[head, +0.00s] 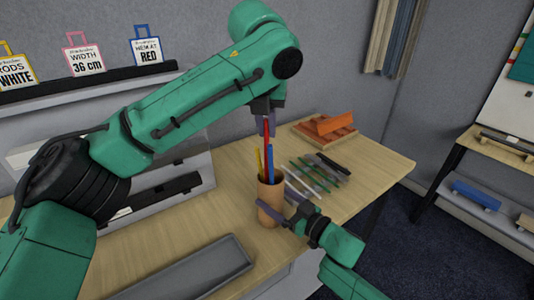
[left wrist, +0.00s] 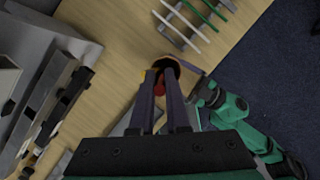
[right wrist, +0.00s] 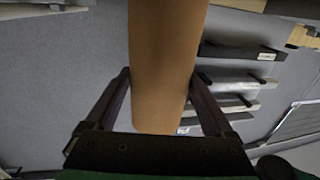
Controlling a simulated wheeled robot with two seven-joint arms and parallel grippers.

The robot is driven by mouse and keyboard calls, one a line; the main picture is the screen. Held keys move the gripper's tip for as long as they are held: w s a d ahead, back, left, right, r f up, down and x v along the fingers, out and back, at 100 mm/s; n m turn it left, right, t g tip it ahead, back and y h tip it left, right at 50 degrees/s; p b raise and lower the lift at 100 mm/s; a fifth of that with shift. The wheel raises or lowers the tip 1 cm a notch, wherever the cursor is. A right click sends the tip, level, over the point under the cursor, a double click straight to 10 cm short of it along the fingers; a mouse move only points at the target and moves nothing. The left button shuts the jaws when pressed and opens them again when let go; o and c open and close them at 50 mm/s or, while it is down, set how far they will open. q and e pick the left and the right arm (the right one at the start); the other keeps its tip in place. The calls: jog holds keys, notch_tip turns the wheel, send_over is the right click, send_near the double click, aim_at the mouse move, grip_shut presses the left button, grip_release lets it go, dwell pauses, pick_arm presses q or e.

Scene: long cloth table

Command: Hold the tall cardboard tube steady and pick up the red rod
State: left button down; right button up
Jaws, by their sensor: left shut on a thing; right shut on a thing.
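The tall cardboard tube (head: 270,203) stands upright on the table, with a red rod (head: 266,150), a blue rod (head: 270,165) and a yellow rod (head: 259,163) rising from it. My left gripper (head: 266,126) is above the tube, shut on the top of the red rod, whose lower part is inside the tube. In the left wrist view the red rod (left wrist: 160,88) shows between the fingers (left wrist: 164,92). My right gripper (head: 285,217) is shut on the tube from the right front. In the right wrist view the tube (right wrist: 165,60) fills the space between the fingers (right wrist: 160,85).
Several green and white rods (head: 316,174) lie on a rack right of the tube. A grey tray (head: 190,272) lies at the front left. Signs for white, width 36 cm and red stand on a shelf (head: 90,83). The table's right end is bare.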

pick_arm(q)
notch_tip(320, 180, up, 10)
jog(key=shift+f, duration=0.1)
pick_arm(e)
jog(key=o, duration=1.1)
